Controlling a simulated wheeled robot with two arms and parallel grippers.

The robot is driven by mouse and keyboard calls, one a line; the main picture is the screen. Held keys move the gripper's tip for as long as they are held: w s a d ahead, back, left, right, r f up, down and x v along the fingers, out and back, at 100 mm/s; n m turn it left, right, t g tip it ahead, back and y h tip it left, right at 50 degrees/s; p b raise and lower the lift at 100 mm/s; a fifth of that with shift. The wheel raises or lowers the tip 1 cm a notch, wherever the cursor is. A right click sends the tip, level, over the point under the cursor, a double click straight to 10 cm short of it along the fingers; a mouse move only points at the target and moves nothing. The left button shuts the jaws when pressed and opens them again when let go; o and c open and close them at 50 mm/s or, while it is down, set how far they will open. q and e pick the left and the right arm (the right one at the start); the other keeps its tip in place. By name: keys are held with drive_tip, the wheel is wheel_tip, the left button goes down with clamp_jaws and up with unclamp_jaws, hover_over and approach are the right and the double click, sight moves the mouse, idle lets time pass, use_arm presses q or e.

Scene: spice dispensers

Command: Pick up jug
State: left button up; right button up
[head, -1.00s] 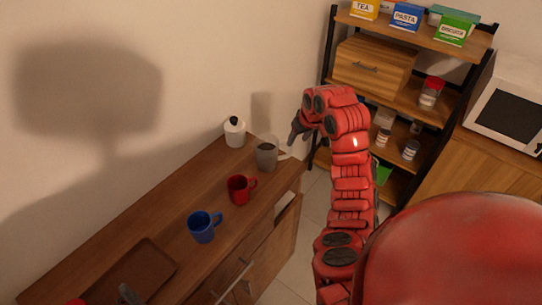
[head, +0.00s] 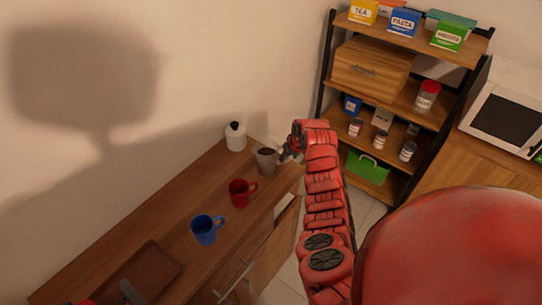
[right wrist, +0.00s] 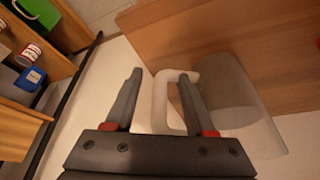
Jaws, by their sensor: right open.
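The jug (head: 266,161) is a grey, cup-shaped vessel with a pale handle on its right side, standing upright near the far right end of the wooden counter. In the right wrist view, the jug (right wrist: 228,88) looks tilted and see-through, with its pale handle (right wrist: 162,98) facing my gripper. My right gripper (head: 287,154) is open at the jug's handle side. In the right wrist view, the fingers of my right gripper (right wrist: 160,78) stand on either side of the handle; I cannot tell whether they touch it. Only a grey tip, apparently my left gripper (head: 129,291), shows at the bottom edge.
A white lidded pot (head: 236,138) stands behind the jug. A red mug (head: 241,194) and a blue mug (head: 205,231) stand nearer on the counter (head: 110,240). A brown tray (head: 150,266) lies in front. A shelf rack (head: 385,98) stands beyond my right arm.

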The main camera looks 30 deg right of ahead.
drive_tip(key=shift+f, duration=0.3)
clamp_jaws()
idle(1.3)
